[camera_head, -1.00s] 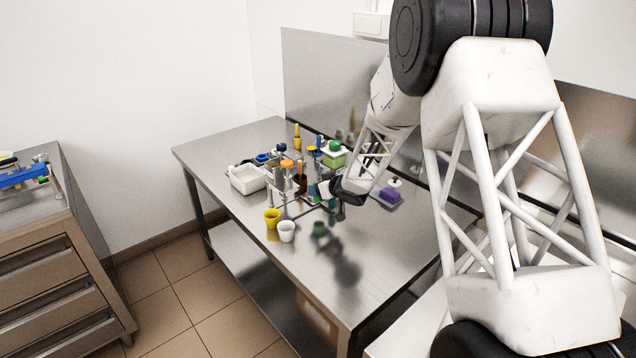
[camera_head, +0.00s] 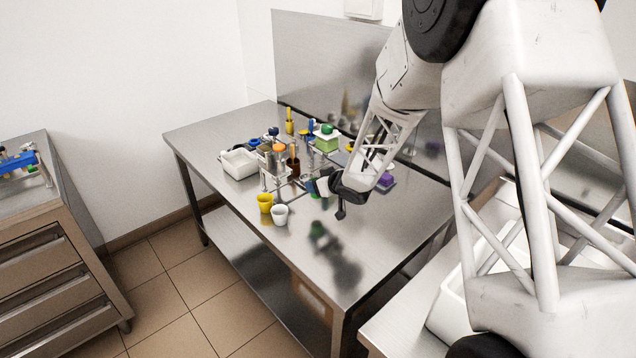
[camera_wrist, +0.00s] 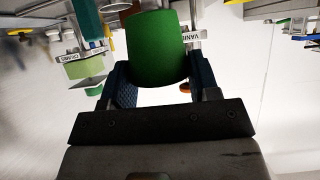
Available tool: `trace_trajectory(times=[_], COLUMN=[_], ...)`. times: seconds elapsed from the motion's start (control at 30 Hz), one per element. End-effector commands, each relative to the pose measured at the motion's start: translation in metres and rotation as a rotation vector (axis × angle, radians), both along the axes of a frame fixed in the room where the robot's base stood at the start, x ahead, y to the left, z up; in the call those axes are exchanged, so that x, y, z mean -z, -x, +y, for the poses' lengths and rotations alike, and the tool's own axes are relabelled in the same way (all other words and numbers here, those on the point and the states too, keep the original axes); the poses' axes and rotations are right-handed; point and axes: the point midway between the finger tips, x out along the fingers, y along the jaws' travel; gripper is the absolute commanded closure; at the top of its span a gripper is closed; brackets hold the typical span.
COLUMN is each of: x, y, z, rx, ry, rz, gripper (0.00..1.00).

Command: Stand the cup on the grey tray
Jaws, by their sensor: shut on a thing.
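My gripper (camera_wrist: 153,85) is shut on a green cup (camera_wrist: 157,48), which sits between its two blue fingers in the wrist view. In the head view my gripper (camera_head: 320,186) is above the steel table (camera_head: 310,262), and only a small green part of the cup (camera_head: 309,187) shows beside the fingers. A green reflection lies below on the tabletop, with a gap between. I cannot make out a grey tray for certain in either view.
A yellow cup (camera_head: 265,203) and a white cup (camera_head: 280,215) stand left of my gripper. A white bin (camera_head: 240,163), an orange-capped brown bottle (camera_head: 293,168) and a green-and-white tub (camera_head: 326,142) stand behind. The front of the table is clear. A drawer cabinet (camera_head: 62,260) stands at left.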

Motion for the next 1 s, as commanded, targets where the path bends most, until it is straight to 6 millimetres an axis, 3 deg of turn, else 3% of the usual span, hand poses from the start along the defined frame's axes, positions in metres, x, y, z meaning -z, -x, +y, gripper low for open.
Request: trace_trajectory(times=[0.47,0.63,0.83,1.0], x=[-0.001,-0.007,-0.028,-0.057], y=[-0.001,-0.006,-0.022,-0.04], z=[-0.001,-0.011,-0.046,-0.096], rx=[0.002,0.031,0.129,0.268], ry=[0.0,-0.002,-0.001,-0.002], rz=[0.0,-0.001,-0.002,-0.003], gripper=[0.68,0.68,0.68,0.68])
